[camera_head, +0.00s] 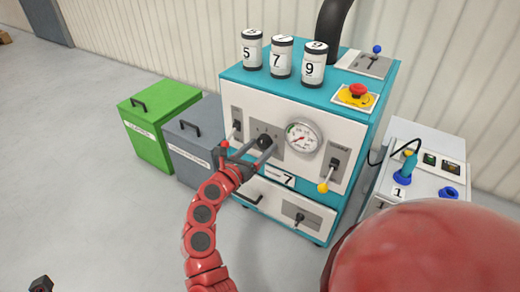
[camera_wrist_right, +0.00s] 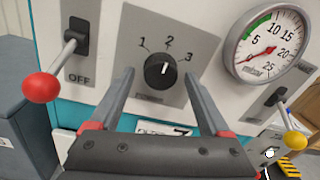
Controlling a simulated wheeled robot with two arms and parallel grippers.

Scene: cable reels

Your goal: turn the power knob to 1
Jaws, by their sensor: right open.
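The power knob (camera_wrist_right: 159,70) is black and round on a grey plate marked 1, 2 and 3. Its white mark points up toward the 2. In the head view the knob (camera_head: 264,141) is on the front panel of the teal machine, partly hidden by my right gripper (camera_head: 261,148). In the wrist view the right gripper (camera_wrist_right: 158,76) is open, with one finger on each side of the knob and gaps between. I cannot tell how deep the fingertips are. A dark piece at the bottom left (camera_head: 40,284) may be part of my left gripper; its jaws cannot be made out.
A red-tipped lever (camera_wrist_right: 42,86) marked OFF is left of the knob. A gauge (camera_wrist_right: 266,46) and yellow-tipped lever (camera_wrist_right: 295,141) are at its right. A drawer (camera_head: 285,206) sits below. Green (camera_head: 150,135) and grey (camera_head: 185,160) bins stand at the left.

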